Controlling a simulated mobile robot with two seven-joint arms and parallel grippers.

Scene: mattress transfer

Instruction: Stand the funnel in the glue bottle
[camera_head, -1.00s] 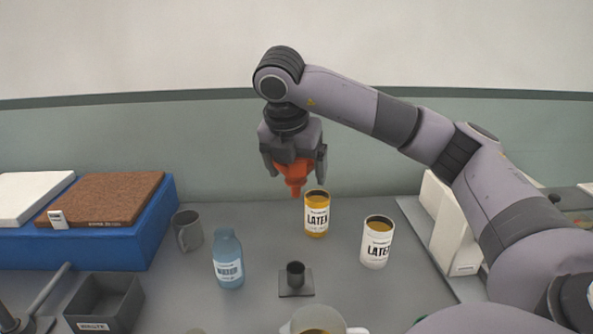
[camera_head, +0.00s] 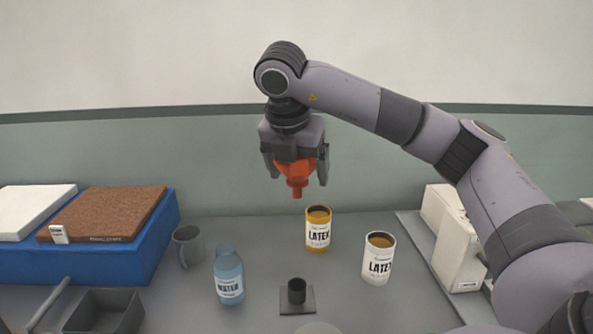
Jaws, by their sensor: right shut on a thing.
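The orange-red funnel (camera_head: 297,178) hangs spout down, upright, high above the table. My right gripper (camera_head: 296,172) is shut on the funnel, with a finger on either side. A blue translucent bottle (camera_head: 228,275) stands on the table below and left of the funnel; its label seems to read WATER. I cannot pick out a bottle clearly marked as glue. A pale rounded thing (camera_head: 318,328) is cut off by the bottom edge and I cannot tell what it is. My left gripper is not in view.
A black cup-like holder on a square base (camera_head: 297,299) stands below the funnel. A yellow LATEX can (camera_head: 318,229) and a white one (camera_head: 378,258) stand to its right. A grey mug (camera_head: 188,245), a blue block (camera_head: 150,235) and a dark bin (camera_head: 104,312) are left.

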